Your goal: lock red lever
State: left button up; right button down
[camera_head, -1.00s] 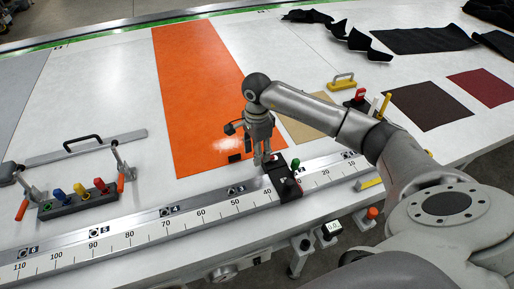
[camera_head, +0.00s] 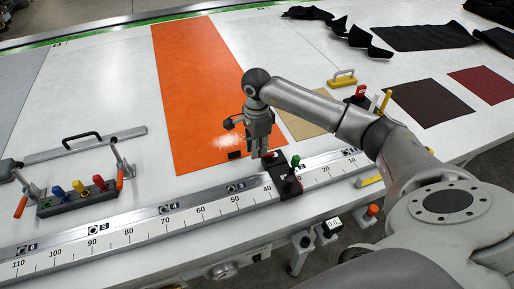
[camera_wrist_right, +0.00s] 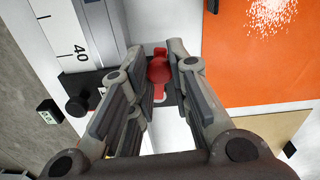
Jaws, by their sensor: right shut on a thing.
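The red lever (camera_wrist_right: 159,70) has a round red knob and shows between the fingers in the right wrist view. It belongs to the black stop block (camera_head: 287,181) on the ruler rail, near the 40 mark. My right gripper (camera_head: 262,153) points down at this block and is shut on the red lever; its fingers (camera_wrist_right: 161,85) flank the knob. In the head view the gripper mostly hides the lever. My left gripper is not in view.
A green knob (camera_head: 295,160) stands beside the block. The ruler rail (camera_head: 150,232) runs along the table's front edge. An orange sheet (camera_head: 195,85) lies behind. A rack with coloured knobs (camera_head: 78,201) and clamps is at left. A yellow handle (camera_head: 342,78) lies behind my right arm.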

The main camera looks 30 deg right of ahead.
jog(key=w+d+m+b, duration=0.3)
jog(key=d+m+b, duration=0.2)
jog(key=m, duration=0.7)
jog(key=shift+w+m+b, duration=0.3)
jog(key=shift+m+b, duration=0.1)
jog(key=shift+b, duration=0.3)
jog(key=shift+r, duration=0.1)
jog(key=c, duration=1.3)
grip_release()
notch_tip(320, 180, up, 12)
